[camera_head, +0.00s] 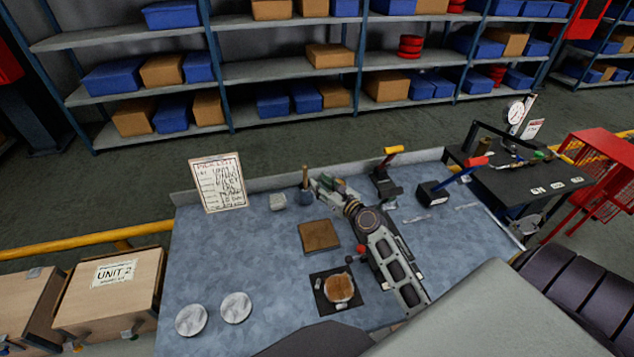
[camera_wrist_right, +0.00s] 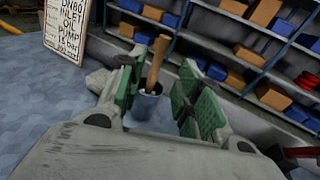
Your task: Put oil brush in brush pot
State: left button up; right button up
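The oil brush (camera_head: 304,178) stands in the brush pot (camera_head: 306,198) at the far edge of the bench, handle up and slightly tilted. In the right wrist view the wooden handle of the brush (camera_wrist_right: 157,62) rises from the grey pot (camera_wrist_right: 147,108); its lower end is hidden inside. My right gripper (camera_head: 327,184) is beside the pot, to its right in the head view. In the wrist view my right gripper (camera_wrist_right: 158,92) is open, with its green pads apart on either side of the handle, not touching it. My left gripper is not in view.
A pick-list board (camera_head: 218,183) stands left of the pot, and a small grey block (camera_head: 278,201) lies between them. A brown square mat (camera_head: 319,237) and two pale discs (camera_head: 236,307) lie nearer. A yellow-handled device (camera_head: 386,178) stands right of my arm. The bench's left middle is clear.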

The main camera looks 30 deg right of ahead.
jog(key=shift+s+d+r, duration=0.1)
jog(key=shift+s, duration=1.1)
